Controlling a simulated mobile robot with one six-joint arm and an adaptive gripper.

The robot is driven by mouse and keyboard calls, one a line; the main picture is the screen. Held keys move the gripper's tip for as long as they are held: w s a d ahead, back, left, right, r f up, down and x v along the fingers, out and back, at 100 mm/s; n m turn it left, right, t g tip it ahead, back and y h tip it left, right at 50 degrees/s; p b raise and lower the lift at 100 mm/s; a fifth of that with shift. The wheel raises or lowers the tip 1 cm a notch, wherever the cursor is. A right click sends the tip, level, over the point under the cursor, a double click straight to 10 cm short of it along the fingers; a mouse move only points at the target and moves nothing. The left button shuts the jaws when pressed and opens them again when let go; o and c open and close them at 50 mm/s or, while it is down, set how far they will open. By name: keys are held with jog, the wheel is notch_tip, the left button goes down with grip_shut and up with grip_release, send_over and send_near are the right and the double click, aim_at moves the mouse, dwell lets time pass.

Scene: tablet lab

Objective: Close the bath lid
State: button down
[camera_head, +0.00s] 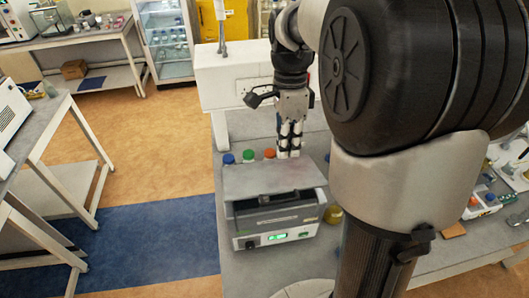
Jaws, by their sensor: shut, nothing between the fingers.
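The bath (275,241) is a grey box with a green-lit display on its front, standing on the bench near the middle of the view. Its flat grey lid (262,180) spans the top, with a black handle (292,197) toward the front. A dark strip shows under the lid's front edge; I cannot tell whether the lid is fully down or a little raised. My gripper (289,155) points down at the lid's back edge, shut and empty. Whether its fingertips touch the lid is not clear.
Bottles with blue (229,158), green (248,155) and orange (269,153) caps stand just behind the bath, left of my gripper. A yellowish container (333,215) stands close to its right. My arm hides much of the bench's right side. The floor to the left is open.

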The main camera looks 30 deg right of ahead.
aim_at(287, 199)
notch_tip(287, 199, down, 14)
jog(key=s, duration=0.2)
jog(key=shift+s+a+r+b, duration=0.15)
jog(key=shift+s+a+b, duration=0.05)
jog(key=shift+a+b, duration=0.2)
jog(key=s+f+t+b, duration=0.1)
jog(key=s+f+b, duration=0.2)
jog(key=f+b, duration=0.5)
jog(key=shift+a+f, duration=0.35)
jog(key=shift+a, duration=0.05)
